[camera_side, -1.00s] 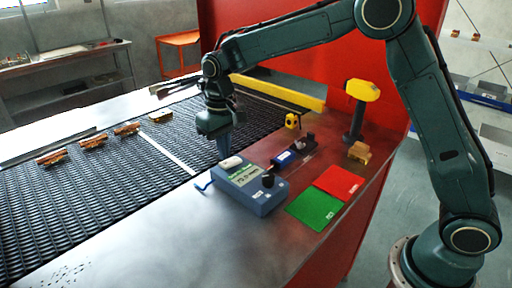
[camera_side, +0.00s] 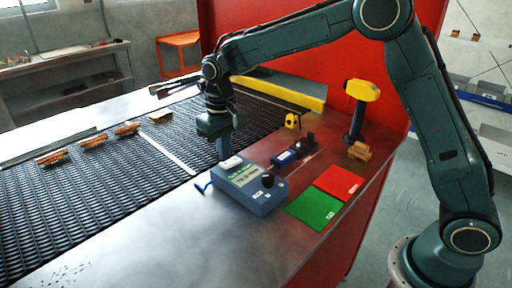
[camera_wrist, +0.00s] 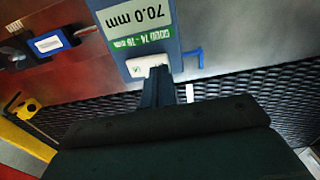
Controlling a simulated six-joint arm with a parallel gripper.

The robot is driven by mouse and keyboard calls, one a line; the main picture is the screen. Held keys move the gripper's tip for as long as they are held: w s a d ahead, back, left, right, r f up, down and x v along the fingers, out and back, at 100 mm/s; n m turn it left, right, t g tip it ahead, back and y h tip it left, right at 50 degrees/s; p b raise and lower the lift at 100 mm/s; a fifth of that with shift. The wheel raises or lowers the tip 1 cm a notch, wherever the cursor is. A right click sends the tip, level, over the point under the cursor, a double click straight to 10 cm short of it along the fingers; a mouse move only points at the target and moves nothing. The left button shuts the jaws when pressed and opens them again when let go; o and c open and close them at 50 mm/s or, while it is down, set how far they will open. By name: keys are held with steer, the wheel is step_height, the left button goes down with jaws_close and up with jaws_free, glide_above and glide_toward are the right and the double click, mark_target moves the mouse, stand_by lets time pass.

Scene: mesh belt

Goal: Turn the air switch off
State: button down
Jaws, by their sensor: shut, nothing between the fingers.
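A blue-grey control box (camera_side: 262,202) stands on the metal table beside the belt. It has a display (camera_wrist: 135,28) reading 70.0 mm, a black knob (camera_side: 268,180) and a white rocker-like part (camera_side: 231,162) at its belt-side edge. No readable label tells me which control is the air switch. My gripper (camera_side: 223,155) is shut and empty, pointing down at the white part. In the wrist view, the white part (camera_wrist: 143,66) lies right by my fingertips (camera_wrist: 158,72); I cannot tell whether they touch it.
The mesh belt (camera_side: 95,190) carries several brown items. The table front is clear.

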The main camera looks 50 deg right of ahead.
mark_target(226, 163)
steer(key=shift+f, duration=0.75)
stand_by(0.7)
steer(key=shift+r, duration=3.55)
